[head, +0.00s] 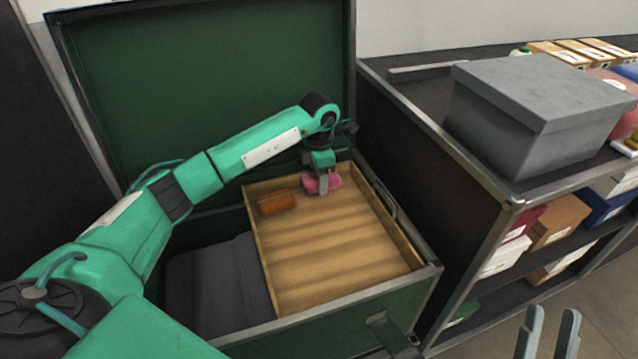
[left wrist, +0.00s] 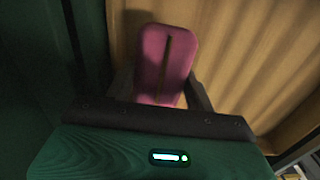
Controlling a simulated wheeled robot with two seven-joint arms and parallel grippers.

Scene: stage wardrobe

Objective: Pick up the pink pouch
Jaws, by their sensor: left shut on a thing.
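The pink pouch (head: 334,181) is at the far end of the wooden tray in the open green trunk. My left gripper (head: 322,188) reaches down over it and is shut on it. In the left wrist view the pouch (left wrist: 151,50) is a rounded pink shape with a dark slit along it, between the fingers of my left gripper (left wrist: 160,90). I cannot tell whether the pouch touches the tray floor. My right gripper (head: 550,335) shows at the bottom right, its two fingers apart with nothing between them.
An orange-brown item (head: 276,203) lies in the wooden tray (head: 335,262), left of the pouch. The trunk's raised lid (head: 200,90) stands behind. A dark compartment (head: 215,285) is left of the tray. A shelf unit at right bears a grey lidded box (head: 535,110).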

